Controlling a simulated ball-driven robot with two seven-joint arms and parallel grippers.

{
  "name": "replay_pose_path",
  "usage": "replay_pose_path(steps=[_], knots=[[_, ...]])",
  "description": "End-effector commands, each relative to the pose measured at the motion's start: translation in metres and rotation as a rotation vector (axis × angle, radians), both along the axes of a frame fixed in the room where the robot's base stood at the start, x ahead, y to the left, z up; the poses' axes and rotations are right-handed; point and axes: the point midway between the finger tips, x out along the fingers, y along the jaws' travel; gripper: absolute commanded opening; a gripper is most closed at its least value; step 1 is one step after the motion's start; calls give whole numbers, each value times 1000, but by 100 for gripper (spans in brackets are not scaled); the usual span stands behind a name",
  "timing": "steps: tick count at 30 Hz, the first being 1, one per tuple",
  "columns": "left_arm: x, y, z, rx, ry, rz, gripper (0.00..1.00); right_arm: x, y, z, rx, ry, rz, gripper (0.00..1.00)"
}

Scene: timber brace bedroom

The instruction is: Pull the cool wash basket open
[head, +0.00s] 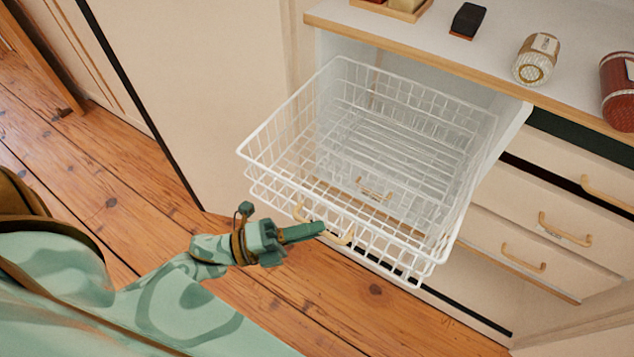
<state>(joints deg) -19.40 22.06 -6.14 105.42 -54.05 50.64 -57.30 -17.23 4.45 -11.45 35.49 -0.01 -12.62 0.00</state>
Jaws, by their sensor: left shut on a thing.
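The cool wash basket (345,217) is a white wire basket that sticks well out of the open bay in the cabinet. It is empty, and its floor shows through the wires. A brass handle (347,240) is on its front. My left gripper (322,228) reaches in from the left and is shut on the handle at the basket's front. The fingers hide part of the handle. My right gripper is not in view.
The counter (500,78) above holds a dark block (468,21), a ribbed jar (536,60) and a red jar (618,92). Drawers with brass handles (565,230) stand to the right. The wooden floor (330,300) in front is clear.

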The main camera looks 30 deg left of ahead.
Motion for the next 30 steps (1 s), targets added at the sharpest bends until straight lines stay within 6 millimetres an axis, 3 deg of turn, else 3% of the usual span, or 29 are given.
replay_pose_path(steps=[13,15,16,30], knots=[[-4,1,-1,3,1,1,0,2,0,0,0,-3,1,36],[-4,1,-1,2,2,1,27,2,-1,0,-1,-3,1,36],[-4,1,-1,2,2,1,33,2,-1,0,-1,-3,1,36],[-4,1,0,0,0,0,33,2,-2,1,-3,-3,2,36]])
